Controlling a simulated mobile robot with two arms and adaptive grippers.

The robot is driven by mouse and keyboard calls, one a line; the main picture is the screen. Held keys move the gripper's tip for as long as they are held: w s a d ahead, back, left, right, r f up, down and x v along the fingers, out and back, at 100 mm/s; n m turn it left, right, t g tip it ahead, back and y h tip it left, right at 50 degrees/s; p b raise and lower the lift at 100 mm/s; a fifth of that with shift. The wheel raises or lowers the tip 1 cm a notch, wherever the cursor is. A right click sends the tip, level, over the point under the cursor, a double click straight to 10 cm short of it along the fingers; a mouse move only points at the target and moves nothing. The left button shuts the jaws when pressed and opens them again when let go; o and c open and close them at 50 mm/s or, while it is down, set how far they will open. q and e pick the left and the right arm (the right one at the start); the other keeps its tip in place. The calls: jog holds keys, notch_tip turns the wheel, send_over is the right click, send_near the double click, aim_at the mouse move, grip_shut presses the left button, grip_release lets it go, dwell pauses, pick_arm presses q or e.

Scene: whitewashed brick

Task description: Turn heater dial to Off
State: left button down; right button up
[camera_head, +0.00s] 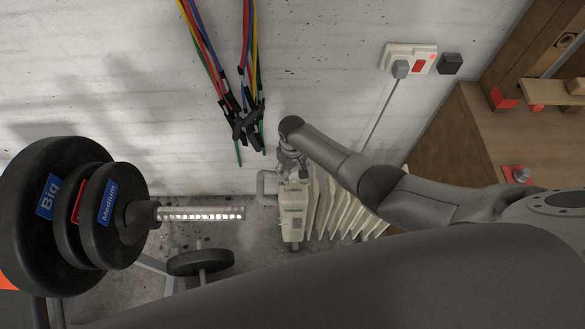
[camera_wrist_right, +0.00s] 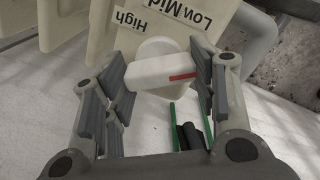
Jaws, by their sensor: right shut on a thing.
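The cream heater (camera_head: 292,222) stands on the floor against the wall, with ribbed fins running to the right. My right gripper (camera_head: 292,172) is at the top of its front end panel in the head view. In the right wrist view, the right gripper (camera_wrist_right: 165,84) is shut on the white heater dial (camera_wrist_right: 158,72), one finger on each side. The dial's red mark lies at its right end, close to the right finger. The labels High, Mid and Low show beyond the dial; I see no Off label. My left gripper is not in view.
A rack with weight plates (camera_head: 60,215) and a bar stands at the left. Colored bands (camera_head: 246,70) hang on the wall above the heater.

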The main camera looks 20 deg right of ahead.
aim_at(293, 170)
jog(key=shift+m, duration=0.5)
jog(key=o, duration=1)
notch_tip(293, 170, up, 12)
dwell(0.5)
dwell(0.4)
